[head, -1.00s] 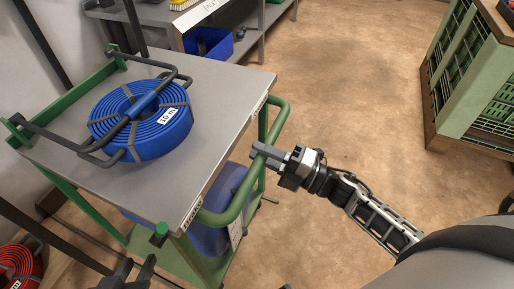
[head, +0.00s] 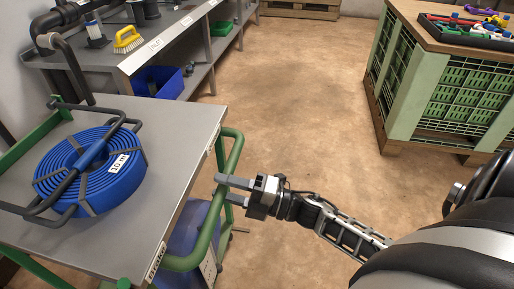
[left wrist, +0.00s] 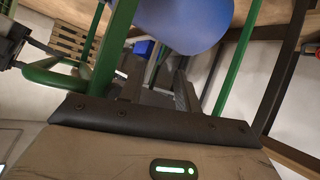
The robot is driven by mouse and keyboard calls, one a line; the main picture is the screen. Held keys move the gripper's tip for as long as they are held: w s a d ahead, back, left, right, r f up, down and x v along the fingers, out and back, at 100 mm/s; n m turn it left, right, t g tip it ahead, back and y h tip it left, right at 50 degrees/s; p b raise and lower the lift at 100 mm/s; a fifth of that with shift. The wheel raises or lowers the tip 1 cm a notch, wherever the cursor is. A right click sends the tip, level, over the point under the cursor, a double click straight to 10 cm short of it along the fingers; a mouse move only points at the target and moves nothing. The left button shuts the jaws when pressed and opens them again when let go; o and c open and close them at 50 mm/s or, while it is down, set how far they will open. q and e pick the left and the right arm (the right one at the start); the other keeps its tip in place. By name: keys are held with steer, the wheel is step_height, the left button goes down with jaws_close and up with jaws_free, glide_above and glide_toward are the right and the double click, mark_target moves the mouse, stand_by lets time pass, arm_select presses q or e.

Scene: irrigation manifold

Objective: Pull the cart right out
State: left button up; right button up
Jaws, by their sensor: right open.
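The cart has a grey top (head: 185,130), a green frame and a green bar handle (head: 205,236) along its right side. A blue hose coil (head: 125,180) labelled 10 m lies on the top in a dark holder. My right gripper (head: 224,188) is open at the handle, its fingers reaching over the bar; I cannot tell if they touch it. In the left wrist view, my left gripper (left wrist: 158,85) is open, fingers apart with nothing clearly between them, near green cart bars (left wrist: 118,40) and a blue container (left wrist: 185,22). The left gripper is out of the head view.
A grey bench (head: 150,50) with a yellow brush (head: 128,40) and a blue bin (head: 158,82) stands behind the cart. A green crate stand (head: 410,95) with a wooden top is at the right. The brown floor (head: 290,100) between them is clear.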

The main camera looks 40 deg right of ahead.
steer(key=v, duration=1.6)
steer(key=shift+b, duration=0.3)
